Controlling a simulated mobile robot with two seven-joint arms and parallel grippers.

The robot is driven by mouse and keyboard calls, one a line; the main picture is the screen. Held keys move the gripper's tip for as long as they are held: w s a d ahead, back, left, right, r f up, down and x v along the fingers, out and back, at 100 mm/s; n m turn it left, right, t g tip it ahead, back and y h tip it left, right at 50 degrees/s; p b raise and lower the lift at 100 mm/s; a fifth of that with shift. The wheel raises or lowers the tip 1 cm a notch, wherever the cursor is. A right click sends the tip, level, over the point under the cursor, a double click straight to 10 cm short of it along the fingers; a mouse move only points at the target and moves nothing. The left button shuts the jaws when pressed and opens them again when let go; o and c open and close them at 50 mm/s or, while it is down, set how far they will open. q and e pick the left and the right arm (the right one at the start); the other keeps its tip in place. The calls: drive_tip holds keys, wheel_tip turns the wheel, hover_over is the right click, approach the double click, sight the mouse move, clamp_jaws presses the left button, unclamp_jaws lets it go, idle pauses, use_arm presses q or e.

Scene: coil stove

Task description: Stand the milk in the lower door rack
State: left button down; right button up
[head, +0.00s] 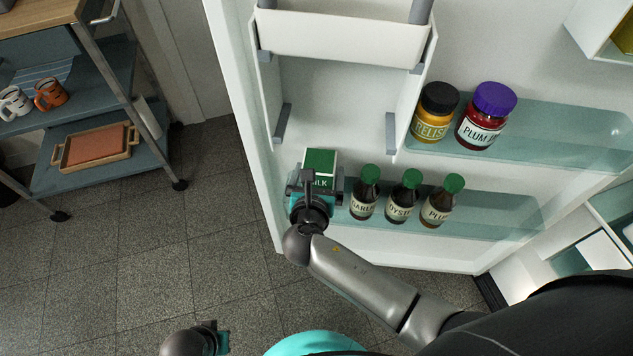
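The milk (320,158) is a carton with a green top and a white label band, upright at the left end of the lower door rack (500,218). My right gripper (316,192) is in front of the milk, with its fingers at the carton's two sides, and appears shut on it. The gripper and wrist hide the carton's lower part, so I cannot tell whether its base touches the rack floor. My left gripper (212,340) is low at the bottom edge, over the floor and away from the door; its fingers are mostly hidden.
Three green-capped bottles stand in the lower rack: garlic (365,195), oyster (404,198) and plum (439,203). Relish (435,115) and plum jam (484,118) jars stand on the rack above. A white bin (340,38) is higher up. A cart (95,100) stands left.

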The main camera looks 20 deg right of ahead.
drive_tip(key=shift+s+r, duration=0.1)
drive_tip(key=shift+s, duration=0.1)
use_arm(q)
drive_tip(key=s+a+f+p, duration=0.4)
drive_tip(key=s+f, duration=0.1)
drive_tip(key=f, duration=0.2)
drive_tip(key=shift+s+a+y, duration=0.3)
drive_tip(key=shift+s+a, duration=0.05)
drive_tip(key=shift+s, duration=0.05)
use_arm(e)
drive_tip(key=v, duration=1.1)
drive_tip(key=shift+s+r, duration=0.2)
use_arm(q)
drive_tip(key=shift+f, duration=0.1)
use_arm(e)
drive_tip(key=shift+a, duration=0.15)
